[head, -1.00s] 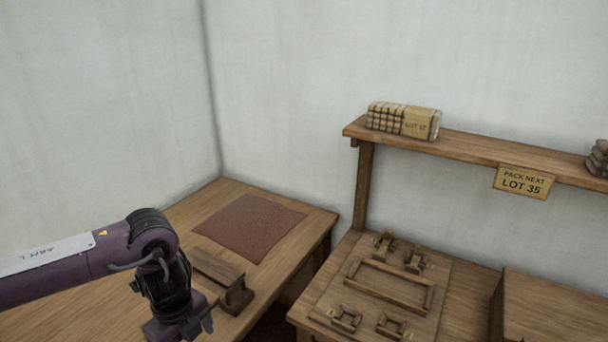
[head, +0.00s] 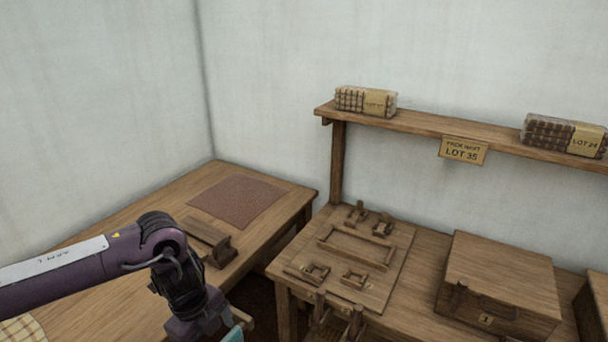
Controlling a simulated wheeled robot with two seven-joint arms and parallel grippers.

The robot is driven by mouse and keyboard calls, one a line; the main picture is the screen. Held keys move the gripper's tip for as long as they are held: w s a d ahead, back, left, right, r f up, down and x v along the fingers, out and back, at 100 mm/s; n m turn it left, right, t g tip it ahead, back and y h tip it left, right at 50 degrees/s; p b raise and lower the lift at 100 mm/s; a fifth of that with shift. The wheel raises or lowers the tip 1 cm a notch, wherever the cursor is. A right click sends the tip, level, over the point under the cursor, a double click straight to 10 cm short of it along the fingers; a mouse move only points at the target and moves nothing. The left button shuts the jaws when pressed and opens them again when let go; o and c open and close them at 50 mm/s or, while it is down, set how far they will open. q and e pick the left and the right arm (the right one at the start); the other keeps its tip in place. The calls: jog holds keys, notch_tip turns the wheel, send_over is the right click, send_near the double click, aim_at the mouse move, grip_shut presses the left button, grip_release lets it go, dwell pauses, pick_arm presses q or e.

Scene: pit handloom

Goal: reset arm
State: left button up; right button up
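My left arm comes in from the left over the left table, and its gripper (head: 236,330) hangs at the bottom edge of the head view. Its fingertips are partly cut off, so I cannot tell whether it is open or shut. My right gripper is not in view.
The left table (head: 130,240) bears a brown mat (head: 237,202) and a wooden block (head: 208,240). Right of it stands a bench with a fixture board (head: 398,262) and a wooden box (head: 503,280). A shelf (head: 430,122) holds bundles (head: 365,101) and a LOT 35 sign (head: 463,151).

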pick_arm(q)
jog(key=w+d+f+n+t+h, duration=0.1)
jog(key=w+d+f+n+h, duration=0.15)
jog(key=d+f, duration=0.35)
jog(key=w+d+f+n+t+h, duration=0.1)
jog(key=w+d+f+n+h, duration=0.2)
jog(key=d, duration=0.5)
notch_tip(320, 180, down, 13)
jog(key=a+n+t, duration=0.1)
jog(key=n+t, duration=0.2)
jog(key=n, duration=0.2)
jog(key=s+a+f+n+y, duration=0.1)
jog(key=s+a+f+n, duration=0.2)
jog(key=s+a+f, duration=0.35)
jog(key=s+a+f+n+y, duration=0.2)
jog(key=s+a+f+n, duration=0.15)
jog(key=s+f, duration=0.65)
jog(key=s+a+f+n+g+y, duration=0.1)
jog(key=s+f, duration=0.3)
jog(key=s, duration=0.5)
jog(key=s+a+f+n+g+y, duration=0.1)
jog(key=s+a+f+n, duration=0.1)
jog(key=s, duration=0.7)
jog(key=s+a+f+n+g+y, duration=0.1)
jog(key=s+a+f, duration=0.3)
jog(key=s, duration=0.5)
jog(key=shift+f+n+g+y, duration=0.35)
jog(key=shift+f+g, duration=0.25)
jog(key=shift+f, duration=0.25)
jog(key=shift+c, duration=0.4)
